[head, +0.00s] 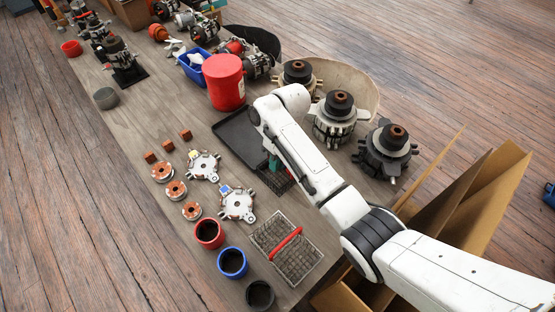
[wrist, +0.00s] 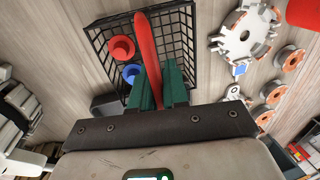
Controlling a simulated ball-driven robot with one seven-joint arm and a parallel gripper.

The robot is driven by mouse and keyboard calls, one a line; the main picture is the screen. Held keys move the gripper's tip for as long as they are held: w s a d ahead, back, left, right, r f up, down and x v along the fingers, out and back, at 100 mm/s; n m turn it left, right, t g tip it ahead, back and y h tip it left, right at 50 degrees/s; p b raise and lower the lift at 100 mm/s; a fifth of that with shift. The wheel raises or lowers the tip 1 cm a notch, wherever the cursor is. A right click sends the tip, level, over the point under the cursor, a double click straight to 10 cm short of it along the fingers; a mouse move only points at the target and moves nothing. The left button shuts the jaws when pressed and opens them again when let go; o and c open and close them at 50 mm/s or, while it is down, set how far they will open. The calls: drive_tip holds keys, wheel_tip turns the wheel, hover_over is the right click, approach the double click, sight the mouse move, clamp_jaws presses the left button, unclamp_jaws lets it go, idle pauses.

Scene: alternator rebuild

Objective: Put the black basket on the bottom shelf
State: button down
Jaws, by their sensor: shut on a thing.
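The black basket is a wire mesh basket with a red handle, seen from above in the wrist view (wrist: 98,42). A red flanged piece (wrist: 121,48) and a blue flanged piece (wrist: 131,73) show within its outline. My gripper's green fingers (wrist: 158,85) are shut on the red handle. In the head view the basket (head: 279,181) shows only partly beside my arm, over the bench, and my gripper (head: 273,163) is mostly hidden. I cannot tell whether the basket touches the bench. No shelf is recognisable in either view.
A grey wire basket with a red handle (head: 270,238) stands on the bench near red (head: 209,233), blue (head: 232,263) and black cups (head: 260,295). A dark tray (head: 232,133), red canister (head: 225,82) and several alternator parts crowd the bench. Open cardboard boxes (head: 480,205) stand right.

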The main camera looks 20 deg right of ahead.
drive_tip(key=shift+f, duration=0.2)
drive_tip(key=c, duration=1.1)
unclamp_jaws()
drive_tip(key=shift+w+d+r+p, duration=0.1)
drive_tip(key=shift+d+r+p, duration=0.3)
drive_tip(key=shift+r, duration=1.6)
drive_tip(key=shift+w+d+r+p, duration=0.15)
drive_tip(key=shift+d+r+p, duration=0.3)
drive_tip(key=shift+r, duration=1.6)
drive_tip(key=shift+w+d+r+p, duration=0.1)
drive_tip(key=shift+d+r+p, duration=0.3)
drive_tip(key=shift+r, duration=1.6)
drive_tip(key=shift+a, duration=0.15)
